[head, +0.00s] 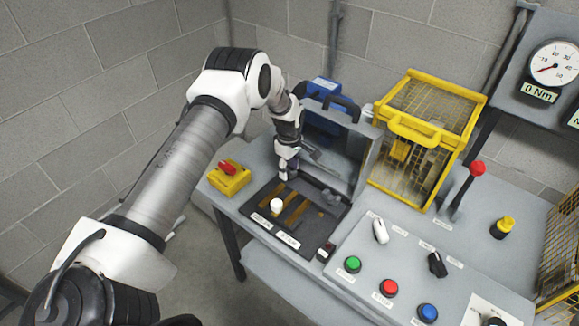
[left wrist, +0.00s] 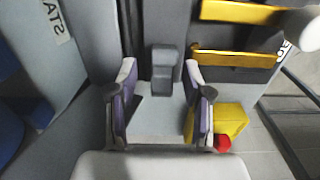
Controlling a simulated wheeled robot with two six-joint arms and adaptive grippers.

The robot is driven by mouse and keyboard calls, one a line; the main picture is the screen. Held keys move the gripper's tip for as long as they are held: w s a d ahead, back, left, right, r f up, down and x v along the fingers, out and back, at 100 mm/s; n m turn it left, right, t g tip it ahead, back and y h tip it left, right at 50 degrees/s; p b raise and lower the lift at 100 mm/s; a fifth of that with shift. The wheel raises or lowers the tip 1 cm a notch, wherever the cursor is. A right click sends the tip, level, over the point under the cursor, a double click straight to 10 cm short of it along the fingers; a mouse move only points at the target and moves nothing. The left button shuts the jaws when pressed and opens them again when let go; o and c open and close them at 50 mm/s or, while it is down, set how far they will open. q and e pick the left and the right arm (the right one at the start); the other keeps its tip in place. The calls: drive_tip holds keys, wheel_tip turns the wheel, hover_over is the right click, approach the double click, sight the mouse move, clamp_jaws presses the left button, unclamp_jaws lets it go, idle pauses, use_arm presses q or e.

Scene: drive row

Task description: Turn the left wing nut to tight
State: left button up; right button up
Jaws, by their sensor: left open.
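My left gripper (head: 287,172) points down at the back left corner of the dark tray (head: 262,222), by the foot of the raised grey lid (head: 352,165). In the left wrist view my left gripper (left wrist: 159,80) is open, with a finger on each side. A grey upright block (left wrist: 164,72), which looks like the left wing nut, shows between the fingertips with gaps on both sides. Whether it is fully between them in depth I cannot tell. In the head view the gripper hides it. A similar dark grey part (head: 331,196) stands farther right. My right gripper is not in view.
A yellow box with a red knob (head: 230,178) sits left of the tray and shows close by in the left wrist view (left wrist: 230,121). A white knob (head: 277,206) stands in the tray. A yellow cage (head: 424,130), buttons and a red-tipped lever (head: 466,188) stand to the right.

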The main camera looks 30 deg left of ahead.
use_arm(q)
drive_tip(key=shift+f, duration=0.25)
drive_tip(key=shift+s, duration=0.15)
clamp_jaws()
